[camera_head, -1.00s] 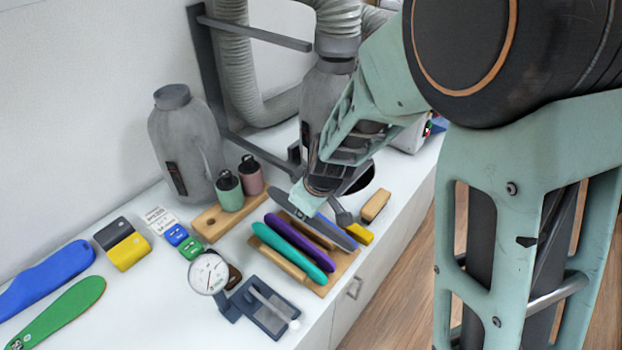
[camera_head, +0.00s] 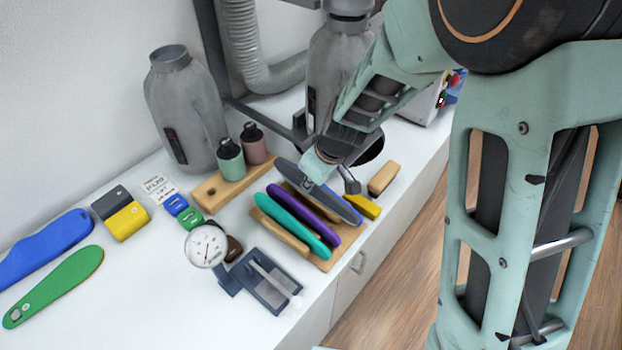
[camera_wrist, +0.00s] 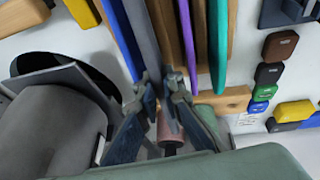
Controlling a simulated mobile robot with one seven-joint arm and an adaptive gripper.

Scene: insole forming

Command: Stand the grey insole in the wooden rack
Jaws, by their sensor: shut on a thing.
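The wooden rack (camera_head: 323,264) stands near the counter's front edge. A teal insole (camera_head: 290,224) and a purple insole (camera_head: 300,210) stand in it side by side. A blue insole (camera_head: 347,208) is at its right side. My gripper (camera_head: 310,178) is shut on the grey insole (camera_head: 287,169), at the rack's back right. In the wrist view the grey insole (camera_wrist: 142,30) runs between the fingertips (camera_wrist: 160,82), close beside the blue insole (camera_wrist: 117,32) and apart from the purple one (camera_wrist: 187,40). Whether its lower edge sits in a slot is hidden.
A wooden block with green and pink bottles (camera_head: 230,160) stands behind the rack. A dial gauge (camera_head: 206,246) and dark tray (camera_head: 265,280) are in front left. A yellow block (camera_head: 364,206) and a wooden block (camera_head: 383,178) lie right. Grey canisters (camera_head: 185,115) stand behind.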

